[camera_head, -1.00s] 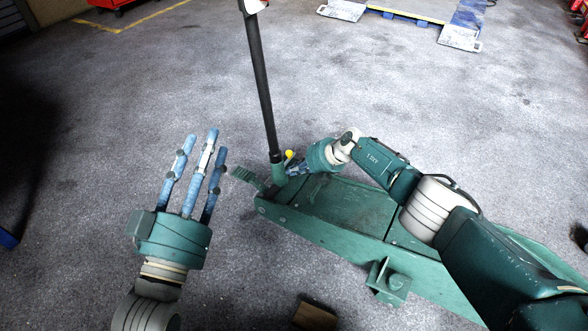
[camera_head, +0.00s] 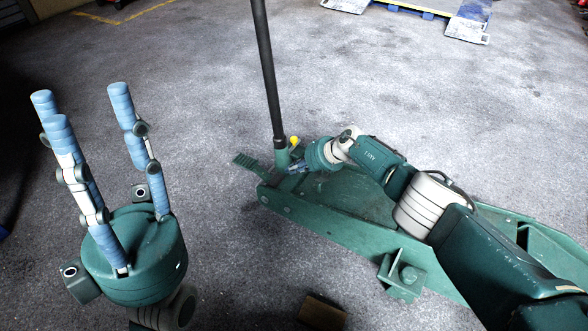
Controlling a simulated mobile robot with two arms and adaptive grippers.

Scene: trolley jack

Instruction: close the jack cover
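The green trolley jack (camera_head: 345,237) lies across the floor from the centre to the lower right. Its long dark handle (camera_head: 268,75) stands nearly upright from a green socket at the jack's left end. The cover cannot be made out clearly, as my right arm hides part of the jack's top. My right gripper (camera_head: 294,168) is at the handle's base, next to a yellow knob (camera_head: 295,140); its fingers are mostly hidden. My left gripper (camera_head: 88,95) is left of the jack, apart from it, with its blue fingers pointing up, spread and empty.
A green ribbed pedal (camera_head: 251,165) sticks out left of the handle's base. A bracket (camera_head: 402,277) juts from the jack's near side. A small brown block (camera_head: 322,312) lies on the floor in front. A blue and white lift (camera_head: 466,22) stands far back. The floor between is clear.

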